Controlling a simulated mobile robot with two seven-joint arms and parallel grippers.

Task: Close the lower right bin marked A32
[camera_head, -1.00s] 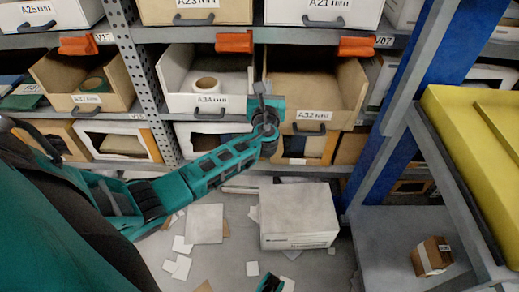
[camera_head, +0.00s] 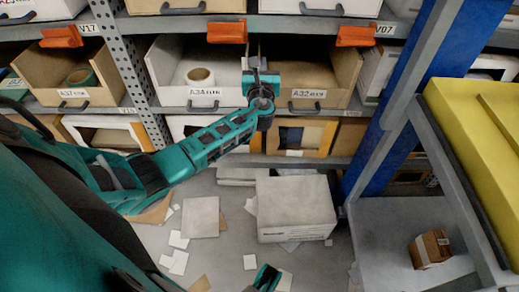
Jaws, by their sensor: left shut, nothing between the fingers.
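The bin A32 (camera_head: 329,99) is a brown cardboard bin in the middle shelf row, right of centre, with its white label and a dark handle on the front. Its open top shows, and its front is about level with that of the white bin A34 beside it. My left gripper (camera_head: 257,58) is shut and empty, pointing away from me at the left end of A32's front, by the gap between the two bins. It hides that corner of A32; I cannot tell whether it touches it.
The white bin A34 (camera_head: 178,99) holds a tape roll (camera_head: 200,76). Orange tags (camera_head: 357,36) hang above. A blue post (camera_head: 384,130) stands to the right, near a yellow bin (camera_head: 480,130). A white box (camera_head: 296,207) and scattered papers lie on the floor.

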